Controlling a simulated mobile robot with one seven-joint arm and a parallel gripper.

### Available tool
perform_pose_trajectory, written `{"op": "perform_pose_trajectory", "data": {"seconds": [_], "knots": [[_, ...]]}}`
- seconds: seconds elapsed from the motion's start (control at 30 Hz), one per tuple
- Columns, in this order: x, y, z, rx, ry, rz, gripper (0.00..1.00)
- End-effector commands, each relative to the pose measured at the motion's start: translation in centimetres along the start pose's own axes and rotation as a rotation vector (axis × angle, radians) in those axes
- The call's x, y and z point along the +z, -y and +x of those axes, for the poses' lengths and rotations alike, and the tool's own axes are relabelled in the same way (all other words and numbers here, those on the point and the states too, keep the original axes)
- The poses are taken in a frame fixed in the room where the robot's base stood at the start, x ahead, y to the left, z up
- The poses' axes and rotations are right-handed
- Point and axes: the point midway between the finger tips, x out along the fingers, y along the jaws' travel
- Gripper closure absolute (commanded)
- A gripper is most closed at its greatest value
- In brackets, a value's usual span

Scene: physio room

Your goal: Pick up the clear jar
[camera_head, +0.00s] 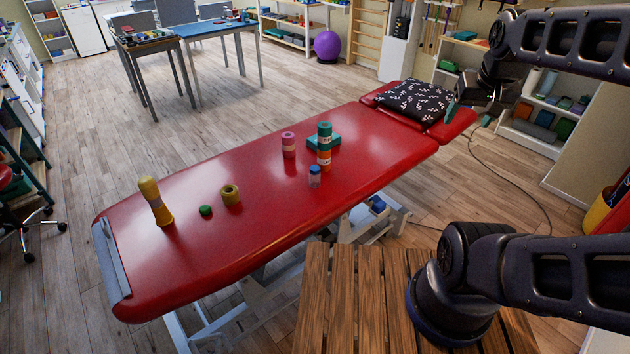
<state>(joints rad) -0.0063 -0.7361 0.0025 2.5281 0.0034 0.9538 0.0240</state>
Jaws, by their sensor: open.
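A small clear jar (315,178) with a blue lid stands upright on the red treatment table (255,225), near its front edge. It stands just in front of a column of teal and orange rolls (324,132), with a small gap or touching; I cannot tell which. My gripper (468,114) is at the upper right, above the head end of the table, far to the right of the jar. Its teal fingertips are apart, and no object shows between them.
A pink roll (288,140) and a teal block (333,141) are near the column. An olive roll (230,195), a green ball (205,211) and a yellow dumbbell-like object (154,200) are at left.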

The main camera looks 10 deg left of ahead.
Motion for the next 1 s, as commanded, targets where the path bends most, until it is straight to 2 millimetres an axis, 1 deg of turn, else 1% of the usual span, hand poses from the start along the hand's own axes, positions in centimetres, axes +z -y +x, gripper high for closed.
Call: {"op": "perform_pose_trajectory", "data": {"seconds": [0.17,0.3,0.47,0.7,0.87,1.0], "knots": [[-2.9,1.3,1.2,-0.021,0.033,0.079,0.31],[-5.7,2.8,2.6,-0.036,0.066,0.168,0.31],[-8.6,4.7,4.7,-0.044,0.105,0.27,0.31],[-12.6,8.3,8.4,-0.042,0.161,0.419,0.31],[-14.8,11.1,11.4,-0.031,0.199,0.519,0.31],[-16.3,13.8,14.3,-0.014,0.231,0.605,0.31]]}}
